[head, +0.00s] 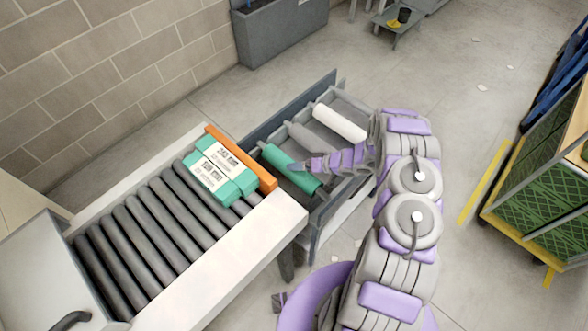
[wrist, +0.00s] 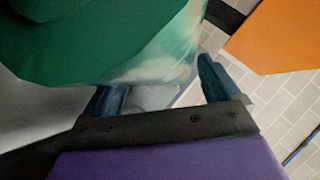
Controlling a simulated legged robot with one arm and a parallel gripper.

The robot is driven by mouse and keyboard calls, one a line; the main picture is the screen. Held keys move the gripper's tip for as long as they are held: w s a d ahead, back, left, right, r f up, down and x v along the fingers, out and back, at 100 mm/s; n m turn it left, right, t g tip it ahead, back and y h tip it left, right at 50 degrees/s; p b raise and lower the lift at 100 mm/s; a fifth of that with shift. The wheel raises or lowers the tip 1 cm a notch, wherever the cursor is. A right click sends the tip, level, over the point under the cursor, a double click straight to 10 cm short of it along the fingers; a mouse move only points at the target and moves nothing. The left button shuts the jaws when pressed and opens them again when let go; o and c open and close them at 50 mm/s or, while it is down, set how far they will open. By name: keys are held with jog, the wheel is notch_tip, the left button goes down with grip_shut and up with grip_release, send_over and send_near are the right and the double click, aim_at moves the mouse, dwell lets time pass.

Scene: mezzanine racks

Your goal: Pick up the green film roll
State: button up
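The green film roll (head: 290,168) lies in a grey tray beyond the end of the roller conveyor, at the near end of a row of rolls. My gripper (head: 300,166) reaches it from the right, and its tip overlaps the roll in the head view. In the wrist view the green roll (wrist: 90,40) fills the upper left, very close. My gripper's two fingers (wrist: 158,88) stand wide apart there. The right finger shows a gap to the roll; the left fingertip is hidden behind the roll. Whether either finger touches it I cannot tell.
A grey roll (head: 318,141) and a white roll (head: 340,122) lie farther back in the tray (head: 268,130). Green-and-white boxes (head: 220,170) rest on the conveyor (head: 150,235) against an orange end stop (head: 240,157).

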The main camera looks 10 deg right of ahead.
jog(key=shift+a, duration=0.75)
jog(key=c, duration=0.6)
jog(key=shift+d, duration=0.4)
jog(key=c, duration=0.8)
grip_shut()
